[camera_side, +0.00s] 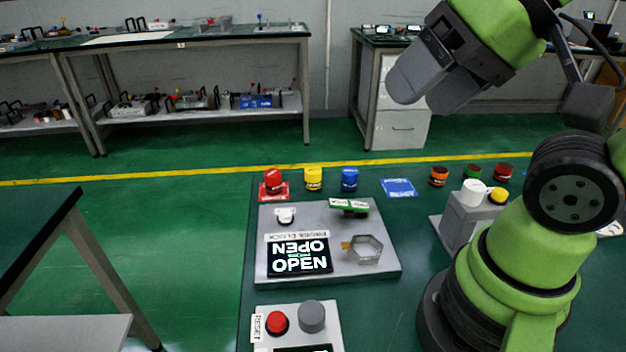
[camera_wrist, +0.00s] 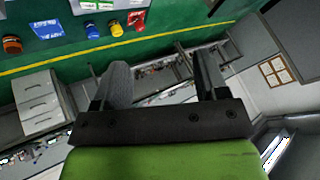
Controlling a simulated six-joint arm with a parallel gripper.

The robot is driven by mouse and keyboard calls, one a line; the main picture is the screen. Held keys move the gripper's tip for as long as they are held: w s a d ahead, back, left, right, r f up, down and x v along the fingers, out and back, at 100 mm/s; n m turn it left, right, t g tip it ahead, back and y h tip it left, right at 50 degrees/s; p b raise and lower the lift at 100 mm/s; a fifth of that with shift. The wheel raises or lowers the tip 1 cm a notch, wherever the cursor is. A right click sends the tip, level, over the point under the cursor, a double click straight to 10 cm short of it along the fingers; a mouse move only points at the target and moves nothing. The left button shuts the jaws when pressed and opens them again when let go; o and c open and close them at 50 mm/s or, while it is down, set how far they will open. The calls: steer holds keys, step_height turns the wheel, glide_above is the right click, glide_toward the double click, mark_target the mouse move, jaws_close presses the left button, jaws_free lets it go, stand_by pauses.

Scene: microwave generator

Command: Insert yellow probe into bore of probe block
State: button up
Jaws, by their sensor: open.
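A yellow cylinder with a dark band (camera_side: 313,178) stands upright between a red one and a blue one at the back of the green table; it also shows at the top of the wrist view (camera_wrist: 115,28). A smaller yellow cap (camera_side: 498,195) sits beside the grey block at right; I cannot tell which is the probe. A grey panel (camera_side: 385,262) has a small blurred label, a display reading OPEN and a hexagonal ring (camera_side: 364,249). No bore is clearly visible. My gripper (camera_side: 428,92) is open and empty, high above the table; its spread fingers show in the wrist view (camera_wrist: 163,76).
A red cylinder (camera_side: 273,181), a blue cylinder (camera_side: 349,179), a blue card (camera_side: 398,187) and an orange cylinder (camera_side: 439,176) line the back. A grey block with a white knob (camera_side: 473,192) stands at right. A reset panel with a red button (camera_side: 277,322) is in front.

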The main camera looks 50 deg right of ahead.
steer(key=shift+o, duration=0.5)
steer(key=n+t+h, duration=0.2)
steer(key=n+h, duration=0.1)
steer(key=h, duration=0.1)
glide_above(314, 170)
steer(key=s+a, duration=0.1)
steer(key=s, duration=0.1)
step_height(314, 170, down, 7)
steer(key=f+g, duration=0.1)
steer(key=f, duration=0.4)
steer(key=f+n+g+y, duration=0.1)
steer(key=f+g, duration=0.1)
steer(key=f, duration=0.4)
steer(key=d+f+n+g+y, duration=0.1)
steer(key=f, duration=0.4)
steer(key=shift+d+f+g, duration=0.1)
steer(key=shift+f+g, duration=0.05)
steer(key=shift+g, duration=0.25)
steer(key=shift+x, duration=3.1)
steer(key=shift+s, duration=0.1)
